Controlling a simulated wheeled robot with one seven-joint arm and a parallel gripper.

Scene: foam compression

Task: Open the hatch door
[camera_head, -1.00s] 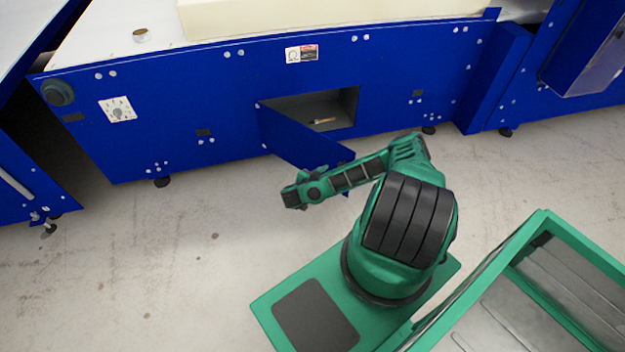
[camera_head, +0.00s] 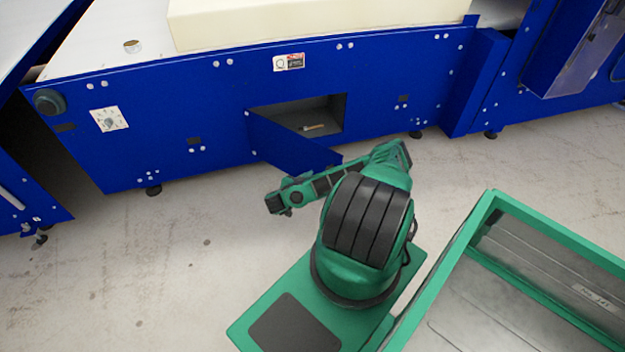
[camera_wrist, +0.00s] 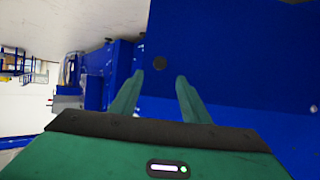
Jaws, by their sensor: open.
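The hatch door (camera_head: 290,146) is a blue panel in the machine's front, in the head view. It stands swung out from its left edge, and the dark opening (camera_head: 325,108) behind it shows. A small light-coloured item (camera_head: 311,128) lies inside. My arm reaches left in front of the door and hides its lower right part. I cannot tell whether the fingers touch the panel.
The blue machine (camera_head: 200,115) carries a cream foam block (camera_head: 310,20) on its white top. A label (camera_head: 289,62) sits above the opening. The concrete floor (camera_head: 120,260) is clear at the left. A green-rimmed bin (camera_head: 450,262) is at the lower right.

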